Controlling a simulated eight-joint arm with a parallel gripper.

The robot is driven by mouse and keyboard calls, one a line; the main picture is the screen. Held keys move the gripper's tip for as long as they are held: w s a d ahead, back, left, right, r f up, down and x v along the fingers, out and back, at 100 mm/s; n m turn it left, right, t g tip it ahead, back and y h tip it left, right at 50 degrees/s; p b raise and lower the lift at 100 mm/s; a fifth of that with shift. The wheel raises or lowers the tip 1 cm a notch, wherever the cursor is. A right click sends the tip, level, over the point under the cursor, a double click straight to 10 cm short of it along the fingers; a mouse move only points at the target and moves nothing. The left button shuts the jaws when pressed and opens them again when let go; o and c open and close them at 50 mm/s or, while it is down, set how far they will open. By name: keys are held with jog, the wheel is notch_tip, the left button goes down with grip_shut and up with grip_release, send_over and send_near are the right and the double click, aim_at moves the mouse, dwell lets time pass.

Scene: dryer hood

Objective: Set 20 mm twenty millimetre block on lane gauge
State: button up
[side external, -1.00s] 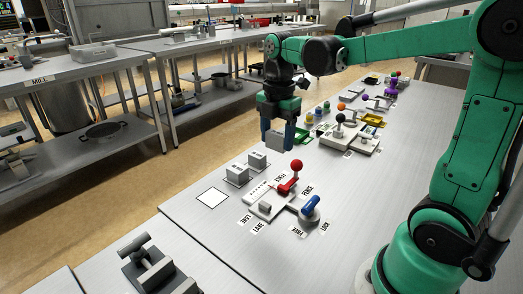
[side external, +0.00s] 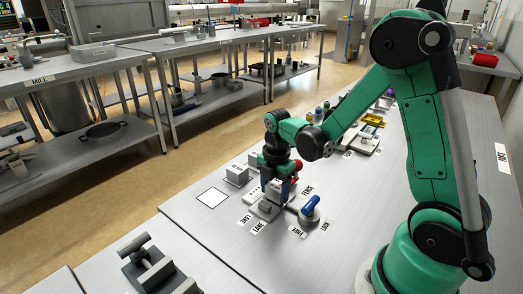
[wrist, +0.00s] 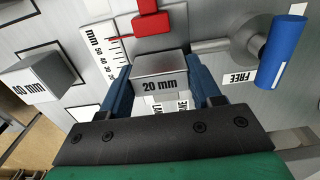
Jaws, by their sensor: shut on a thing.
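The grey block marked "20 mm" (wrist: 160,82) is between the two blue fingers of my gripper (wrist: 163,70) in the wrist view. In the side view my gripper (side external: 277,188) is low over the lane gauge and hides most of the block. The lane gauge (side external: 254,194) is a pale fixture with a mm scale (wrist: 108,45), just left of the held block in the wrist view. Its red part (wrist: 152,20) is above the block there. I cannot tell whether the block touches the gauge.
A blue handle (side external: 309,207) on a grey shaft stands right of the gripper. Another marked block (wrist: 42,80) is at the left in the wrist view. Two grey blocks (side external: 237,174) stand behind the gauge. A white square (side external: 212,197) on the bench is empty.

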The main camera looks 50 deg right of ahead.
aim_at(275, 187)
jog(key=o, duration=1.3)
jog(key=shift+f, duration=0.1)
notch_tip(275, 187, up, 12)
jog(key=s+a+m+t, duration=0.1)
jog(key=a+m+t, duration=0.1)
jog(key=m, duration=0.4)
jog(key=s+a+m+t, duration=0.1)
jog(key=a+m+t, duration=0.1)
jog(key=m, duration=0.4)
jog(key=s+a+m+t, duration=0.1)
jog(key=a+m+t, duration=0.2)
jog(key=m, duration=0.3)
jog(key=shift+s+a+r, duration=0.2)
jog(key=shift+s+a, duration=0.2)
jog(key=shift+a, duration=0.3)
